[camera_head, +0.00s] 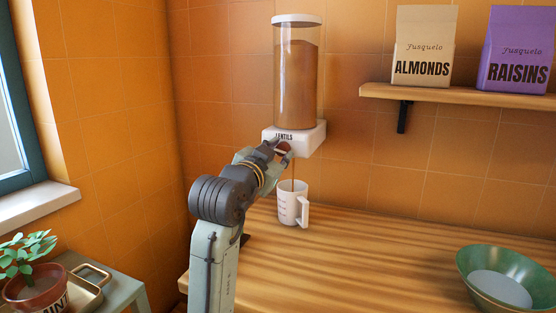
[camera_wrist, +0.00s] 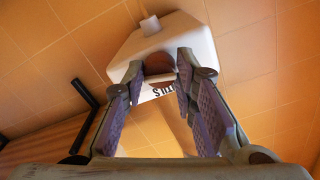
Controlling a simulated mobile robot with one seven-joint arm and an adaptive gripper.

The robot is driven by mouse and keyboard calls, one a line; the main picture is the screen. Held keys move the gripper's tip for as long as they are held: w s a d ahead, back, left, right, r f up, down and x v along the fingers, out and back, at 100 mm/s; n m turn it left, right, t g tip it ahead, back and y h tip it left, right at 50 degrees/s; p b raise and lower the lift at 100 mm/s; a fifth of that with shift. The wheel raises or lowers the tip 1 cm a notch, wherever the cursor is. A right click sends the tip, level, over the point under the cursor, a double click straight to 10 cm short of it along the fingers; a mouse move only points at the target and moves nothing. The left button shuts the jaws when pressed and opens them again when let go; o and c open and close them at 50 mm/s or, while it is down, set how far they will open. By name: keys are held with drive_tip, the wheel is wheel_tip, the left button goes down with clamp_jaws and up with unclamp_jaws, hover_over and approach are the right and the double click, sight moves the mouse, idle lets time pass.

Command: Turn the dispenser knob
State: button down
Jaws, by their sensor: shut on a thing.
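A clear dispenser (camera_head: 297,85) filled with brown lentils is mounted on the tiled wall. Its white base (camera_head: 310,137) reads "LENTILS". My gripper (camera_head: 279,148) is at the front of the base, shut on the reddish-brown knob (camera_head: 285,147). In the wrist view the knob (camera_wrist: 158,63) sits between my two fingers (camera_wrist: 160,78), partly covered by them. A thin brown stream (camera_head: 293,178) shows below the base, above a white measuring cup (camera_head: 289,204) standing upright on the counter. The inside of the cup is mostly hidden.
The wooden counter (camera_head: 370,260) is clear right of the cup, up to a green bowl (camera_head: 475,265). A wall shelf (camera_head: 460,97) holds almonds (camera_head: 423,50) and raisins (camera_head: 515,55) packs.

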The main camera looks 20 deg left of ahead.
drive_tip(key=c, duration=1.3)
unclamp_jaws()
drive_tip(key=s, duration=1.2)
drive_tip(key=shift+a, duration=0.2)
idle(0.5)
